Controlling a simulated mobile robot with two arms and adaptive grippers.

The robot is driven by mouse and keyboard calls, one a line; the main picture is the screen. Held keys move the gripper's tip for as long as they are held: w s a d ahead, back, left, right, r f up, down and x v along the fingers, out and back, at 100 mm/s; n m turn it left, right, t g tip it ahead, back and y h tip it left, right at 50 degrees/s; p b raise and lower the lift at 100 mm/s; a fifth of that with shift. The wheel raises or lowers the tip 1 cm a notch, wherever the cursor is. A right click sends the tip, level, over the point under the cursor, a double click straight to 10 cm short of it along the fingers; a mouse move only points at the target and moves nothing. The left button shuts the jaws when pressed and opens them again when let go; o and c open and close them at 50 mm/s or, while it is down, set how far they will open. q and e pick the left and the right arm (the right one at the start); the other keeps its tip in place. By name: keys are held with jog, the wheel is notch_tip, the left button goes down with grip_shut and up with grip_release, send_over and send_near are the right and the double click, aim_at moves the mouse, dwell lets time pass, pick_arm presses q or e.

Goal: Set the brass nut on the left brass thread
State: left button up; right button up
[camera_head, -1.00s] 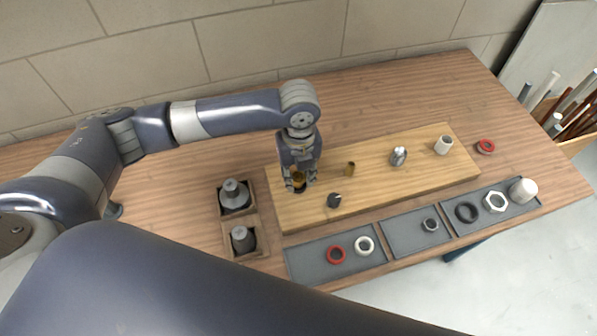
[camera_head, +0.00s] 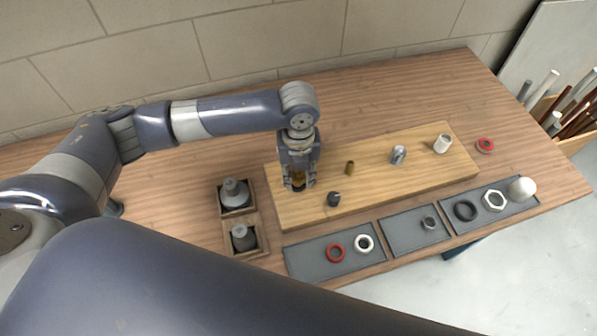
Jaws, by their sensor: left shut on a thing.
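My left gripper (camera_head: 298,184) points down over the left end of the wooden board (camera_head: 408,187). It is shut on the brass nut (camera_head: 298,177), which shows as a small golden patch between the fingers. The fingers hide most of the nut and whatever is under it, so I cannot tell whether it touches a thread. A small brass thread (camera_head: 350,167) stands upright on the board to the right of the gripper. My right gripper is not in view.
A dark fitting (camera_head: 333,199) stands close right of the gripper. A silver fitting (camera_head: 398,154) and a white one (camera_head: 442,144) stand farther right. Grey trays (camera_head: 310,262) with rings lie in front. A wooden box (camera_head: 228,224) with grey parts stands left.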

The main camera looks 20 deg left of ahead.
pick_arm(q)
jog(key=shift+f+m+p, duration=0.1)
jog(key=shift+m+p, duration=0.4)
jog(key=shift+m, duration=1.4)
jog(key=o, duration=1.9)
jog(key=shift+o, duration=0.2)
notch_tip(320, 180, up, 5)
jog(key=p, duration=0.5)
